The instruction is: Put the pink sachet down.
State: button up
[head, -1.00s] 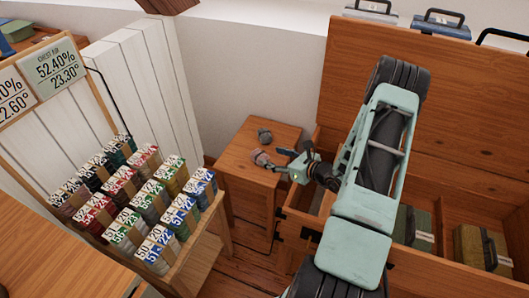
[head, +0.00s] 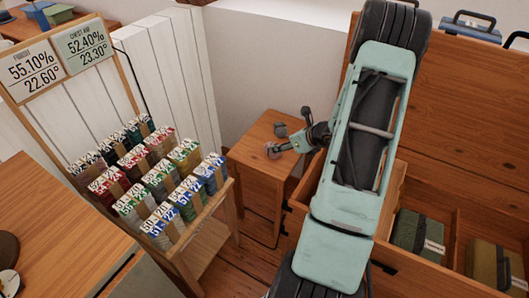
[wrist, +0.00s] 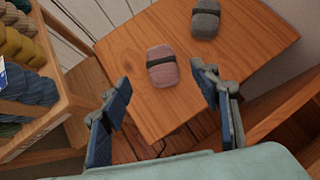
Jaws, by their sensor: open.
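The pink sachet (wrist: 162,66), with a dark band around it, lies on the top of the small wooden stand (wrist: 128,50). It also shows in the head view (head: 273,151), partly covered by a finger. My gripper (wrist: 160,88) is open and empty. In the wrist view its two fingers stand wide apart, one on each side below the sachet, and the sachet lies just beyond the fingertips. In the head view my gripper (head: 291,133) is over the stand's top, close to the sachet.
A grey sachet (wrist: 205,18) lies behind the pink one on the stand. A rack of coloured packets (head: 155,185) stands to the left. An open wooden chest (head: 455,225) with boxes inside is to the right. Bare stand top surrounds the pink sachet.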

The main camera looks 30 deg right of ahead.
jog(key=b+x, duration=0.1)
jog(key=x, duration=0.3)
jog(key=shift+w+f, duration=0.2)
jog(key=shift+f, duration=0.15)
jog(key=x, duration=0.1)
jog(key=b+x, duration=0.1)
jog(key=x, duration=0.2)
jog(key=shift+s+f, duration=0.2)
jog(key=shift+f, duration=0.2)
jog(key=shift+w+f, duration=0.3)
jog(key=shift+w, duration=0.1)
jog(key=c, duration=1.4)
